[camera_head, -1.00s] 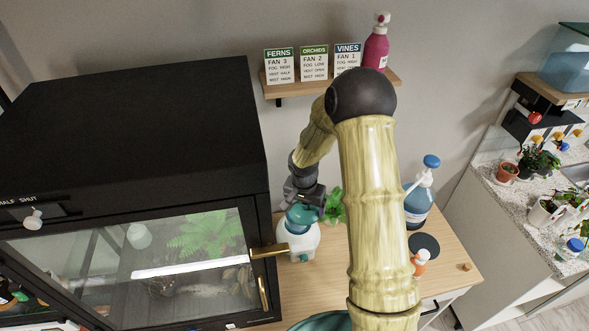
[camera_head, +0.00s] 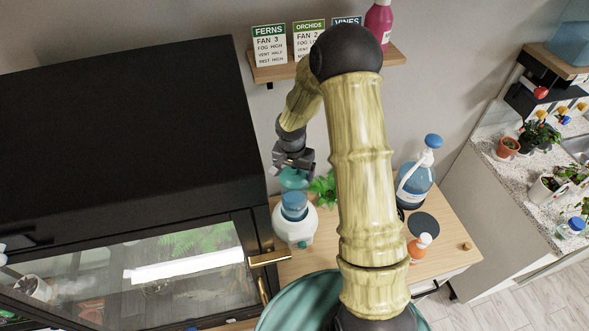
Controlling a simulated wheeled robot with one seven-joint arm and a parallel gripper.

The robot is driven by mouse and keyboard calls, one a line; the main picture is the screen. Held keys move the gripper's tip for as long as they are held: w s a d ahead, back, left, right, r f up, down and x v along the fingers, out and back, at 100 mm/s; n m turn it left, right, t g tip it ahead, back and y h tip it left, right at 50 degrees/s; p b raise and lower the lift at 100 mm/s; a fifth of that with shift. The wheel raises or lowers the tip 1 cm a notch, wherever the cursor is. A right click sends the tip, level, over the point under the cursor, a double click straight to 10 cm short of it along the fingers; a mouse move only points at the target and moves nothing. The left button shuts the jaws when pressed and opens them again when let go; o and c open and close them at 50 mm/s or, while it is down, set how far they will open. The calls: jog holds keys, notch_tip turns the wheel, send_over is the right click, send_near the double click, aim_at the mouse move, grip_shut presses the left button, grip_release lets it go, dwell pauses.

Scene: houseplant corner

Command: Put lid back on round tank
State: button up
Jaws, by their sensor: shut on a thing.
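The round tank (camera_head: 294,232) is a white, rounded body with a blue neck (camera_head: 293,203) on top. It stands upright on the wooden table beside the black cabinet. My gripper (camera_head: 294,168) is above the tank, shut on a teal lid (camera_head: 294,180). The lid hangs roughly level above the blue neck, and a small gap shows between them. My gripper's fingertips are partly hidden by the lid and too small to see clearly.
A black glass-fronted cabinet (camera_head: 120,120) stands close on the left, its brass handle (camera_head: 269,258) near the tank. A green plant (camera_head: 323,188), a blue spray bottle (camera_head: 415,183), a dark disc (camera_head: 424,226) and an orange-white bottle (camera_head: 419,247) are to the right. A shelf (camera_head: 290,70) is above.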

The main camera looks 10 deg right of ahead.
jog(key=shift+f, duration=0.1)
jog(key=shift+f+b, duration=1.45)
jog(key=shift+f, duration=0.65)
jog(key=shift+f+b, duration=0.95)
jog(key=shift+f, duration=0.1)
jog(key=shift+b, duration=0.3)
jog(key=shift+f+b, duration=0.1)
jog(key=shift+b, duration=0.35)
dwell(0.7)
jog(key=o, duration=0.8)
